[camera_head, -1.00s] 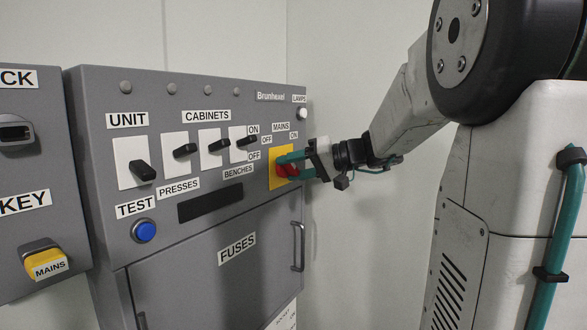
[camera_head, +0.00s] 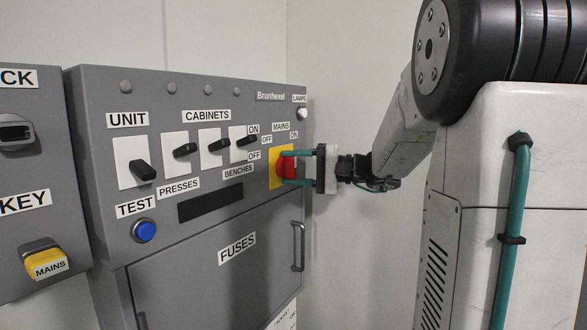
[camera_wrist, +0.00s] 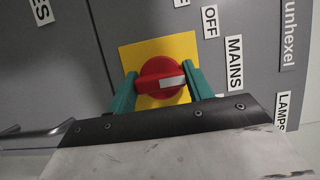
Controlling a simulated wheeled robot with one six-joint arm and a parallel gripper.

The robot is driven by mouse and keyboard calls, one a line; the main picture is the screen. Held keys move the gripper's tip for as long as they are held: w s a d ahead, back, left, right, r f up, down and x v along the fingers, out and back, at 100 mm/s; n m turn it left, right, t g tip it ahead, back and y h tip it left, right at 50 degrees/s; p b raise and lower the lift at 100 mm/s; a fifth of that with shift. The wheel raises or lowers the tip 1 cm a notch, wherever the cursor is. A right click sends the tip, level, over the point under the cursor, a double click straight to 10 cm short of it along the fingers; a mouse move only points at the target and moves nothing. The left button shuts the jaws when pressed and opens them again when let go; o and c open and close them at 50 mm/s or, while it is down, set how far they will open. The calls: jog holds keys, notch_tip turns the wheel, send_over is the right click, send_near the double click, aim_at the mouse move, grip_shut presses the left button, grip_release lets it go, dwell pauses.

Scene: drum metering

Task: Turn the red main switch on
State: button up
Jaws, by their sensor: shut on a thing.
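The red main switch (camera_head: 287,167) is a round knob on a yellow plate (camera_head: 274,179) at the right of the grey panel. My gripper (camera_head: 297,168) reaches it from the right, its teal fingers above and below the knob in the head view. In the wrist view, the fingers (camera_wrist: 160,91) are shut on the red knob (camera_wrist: 150,72) from both sides. The knob's white mark (camera_wrist: 172,83) points toward the MAINS label (camera_wrist: 234,62), roughly square to the plate. The OFF label (camera_wrist: 210,21) shows there; the ON label is hidden there but shows in the head view (camera_head: 294,135).
Black toggle switches (camera_head: 184,150) on white plates sit left of the main switch. A blue TEST button (camera_head: 144,231) and the FUSES door with its handle (camera_head: 298,247) are lower. A lamp (camera_head: 303,114) is just above the yellow plate. A bare wall lies to the right.

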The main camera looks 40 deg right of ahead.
jog(key=m+t, duration=0.1)
jog(key=m, duration=0.3)
jog(key=shift+f+m+y, duration=0.1)
jog(key=shift+m+y, duration=0.2)
jog(key=shift+y, duration=0.1)
jog(key=shift+m+t, duration=1.3)
jog(key=shift+m, duration=1.3)
jog(key=o, duration=1)
jog(key=v, duration=0.7)
jog(key=shift+s+d, duration=0.2)
jog(key=shift+s, duration=0.15)
